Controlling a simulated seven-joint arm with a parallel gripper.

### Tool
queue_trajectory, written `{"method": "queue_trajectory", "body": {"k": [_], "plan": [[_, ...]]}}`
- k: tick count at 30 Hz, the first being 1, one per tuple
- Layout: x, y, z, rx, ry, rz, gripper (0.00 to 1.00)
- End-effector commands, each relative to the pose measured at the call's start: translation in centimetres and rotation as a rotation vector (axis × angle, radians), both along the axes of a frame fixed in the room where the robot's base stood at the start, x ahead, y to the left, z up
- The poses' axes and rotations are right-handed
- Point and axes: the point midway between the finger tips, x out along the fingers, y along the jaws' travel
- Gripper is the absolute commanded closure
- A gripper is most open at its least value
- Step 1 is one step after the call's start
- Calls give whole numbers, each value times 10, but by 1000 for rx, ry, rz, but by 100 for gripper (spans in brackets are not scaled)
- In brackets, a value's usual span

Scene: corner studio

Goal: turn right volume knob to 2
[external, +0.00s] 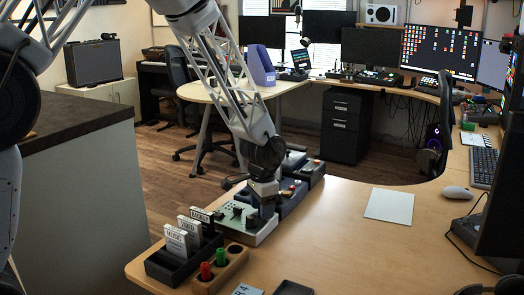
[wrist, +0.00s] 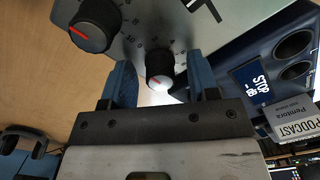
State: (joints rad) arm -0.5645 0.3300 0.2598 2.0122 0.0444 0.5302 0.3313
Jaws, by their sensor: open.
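A pale control box (external: 238,222) with dark knobs stands on the desk's front left part, and my gripper (external: 263,200) is down at it. In the wrist view, a small black knob with a silver face and red pointer (wrist: 159,66) lies between the two blue fingers of my gripper (wrist: 160,80). The fingers are open, with a gap seen on each side of the knob. A larger black knob with a red pointer (wrist: 95,24) is up and left of it. I cannot tell which knob is the right volume one.
A black holder with labelled cards (external: 182,250) and a wooden block with red and green items (external: 219,268) stand in front of the box. Dark blue units (external: 292,195) sit behind it. White paper (external: 389,205) lies to the right, with bare desk between.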

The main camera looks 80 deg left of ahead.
Motion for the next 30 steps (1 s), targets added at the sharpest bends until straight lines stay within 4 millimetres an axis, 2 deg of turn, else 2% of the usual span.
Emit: {"method": "queue_trajectory", "body": {"k": [6, 7, 16, 30], "plan": [[0, 0, 0, 0, 0, 0, 45], [0, 0, 0, 0, 0, 0, 48], [0, 0, 0, 0, 1, 0, 94], [-1, 0, -1, -1, 2, -92, 95]]}}
